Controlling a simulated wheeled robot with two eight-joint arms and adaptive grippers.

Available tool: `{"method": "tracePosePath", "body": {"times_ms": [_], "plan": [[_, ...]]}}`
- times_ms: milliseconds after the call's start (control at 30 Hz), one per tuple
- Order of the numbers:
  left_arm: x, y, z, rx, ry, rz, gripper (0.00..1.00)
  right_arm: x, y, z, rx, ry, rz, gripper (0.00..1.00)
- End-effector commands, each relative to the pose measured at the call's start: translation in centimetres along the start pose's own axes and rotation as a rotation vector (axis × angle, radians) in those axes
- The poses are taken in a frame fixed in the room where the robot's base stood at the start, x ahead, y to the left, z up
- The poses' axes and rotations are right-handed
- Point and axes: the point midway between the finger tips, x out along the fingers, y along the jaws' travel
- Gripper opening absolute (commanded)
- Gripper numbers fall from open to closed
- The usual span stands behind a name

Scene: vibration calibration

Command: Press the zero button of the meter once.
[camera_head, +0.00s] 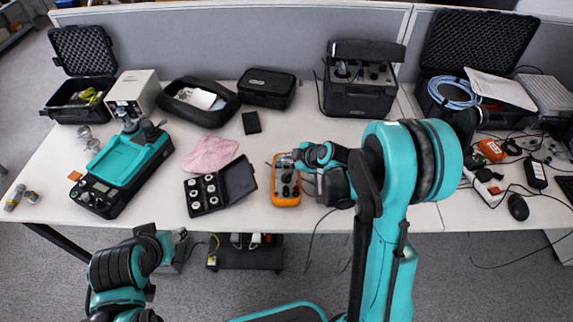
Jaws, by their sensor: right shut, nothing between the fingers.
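The meter (286,198) is an orange handheld unit with a dark face, lying on the table near its front edge, at the middle. My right gripper (287,160) is shut and empty, with its fingertips over the upper end of the meter. I cannot tell whether the tips touch it. The zero button is too small to make out, and the gripper partly covers the meter's top. My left gripper (181,240) is low at the left, in front of the table edge and away from the meter. Its fingers are too small to read.
A black case of round weights (205,197) lies open left of the meter, with a pink cloth (210,154) behind it. A teal and black device (120,168) stands at the left. Cables and a mouse (518,207) lie at the right. Bare table shows behind the meter.

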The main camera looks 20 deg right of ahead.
Motion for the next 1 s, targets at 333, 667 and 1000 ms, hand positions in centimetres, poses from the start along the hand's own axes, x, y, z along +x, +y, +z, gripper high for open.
{"method": "tracePosePath", "body": {"times_ms": [333,667,1000], "plan": [[0.0,0.0,0.0,0.0,0.0,0.0,0.44,0.0,0.0,0.0,0.0,0.0,0.0,0.0],[0.51,0.0,0.37,0.0,0.0,0.0,0.44,0.39,-0.29,0.29,0.0,0.0,0.0,0.0],[0.75,0.0,0.54,0.0,0.0,0.0,0.44,0.57,-0.42,0.41,0.0,0.0,0.0,0.0]]}}
